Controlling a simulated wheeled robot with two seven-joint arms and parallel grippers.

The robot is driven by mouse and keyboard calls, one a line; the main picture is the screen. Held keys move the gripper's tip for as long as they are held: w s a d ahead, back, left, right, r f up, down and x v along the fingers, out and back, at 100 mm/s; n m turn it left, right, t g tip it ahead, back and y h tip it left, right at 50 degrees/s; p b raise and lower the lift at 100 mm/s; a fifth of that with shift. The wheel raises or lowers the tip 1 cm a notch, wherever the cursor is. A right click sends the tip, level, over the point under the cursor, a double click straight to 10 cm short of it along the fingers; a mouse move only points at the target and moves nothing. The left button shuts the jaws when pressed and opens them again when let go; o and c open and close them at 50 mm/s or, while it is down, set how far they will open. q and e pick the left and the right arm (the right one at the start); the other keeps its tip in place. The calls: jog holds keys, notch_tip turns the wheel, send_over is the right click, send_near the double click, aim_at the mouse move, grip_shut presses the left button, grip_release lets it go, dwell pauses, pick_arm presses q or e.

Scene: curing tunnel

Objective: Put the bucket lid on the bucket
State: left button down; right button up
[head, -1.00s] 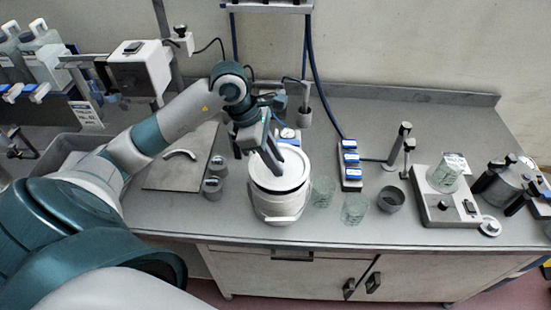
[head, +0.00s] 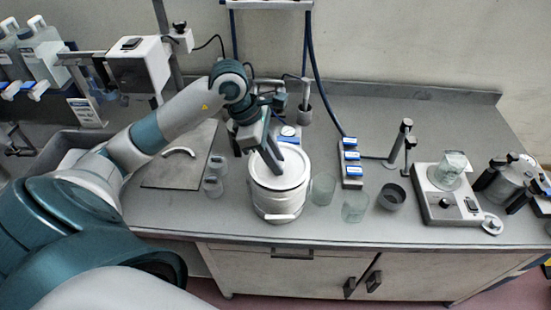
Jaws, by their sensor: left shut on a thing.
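The white bucket (head: 277,206) stands upright on the grey bench, with its pale handle hanging at the front. The white lid (head: 289,181) lies level over the bucket's mouth; I cannot tell whether it is fully seated all around. My left gripper (head: 272,161) reaches down from the upper left and is shut on the lid, its fingers at the lid's top near the middle. The fingers hide part of the lid and whatever they grip there.
Two small glass jars (head: 213,187) stand left of the bucket. A blue-and-white block strip (head: 351,164) and a hotplate (head: 445,199) lie further right. A metal plate (head: 176,170) lies left.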

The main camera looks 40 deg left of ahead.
pick_arm(q)
jog(key=shift+f+b, duration=0.2)
jog(key=shift+b, duration=0.7)
dwell(1.2)
jog(key=shift+f+b, duration=0.35)
jog(key=shift+b, duration=0.3)
dwell(0.6)
dwell(0.3)
jog(key=c, duration=0.9)
grip_release()
jog(key=shift+c, duration=0.2)
jog(key=shift+r, duration=0.1)
jog(key=shift+r+p, duration=1.6)
jog(key=shift+r, duration=1.85)
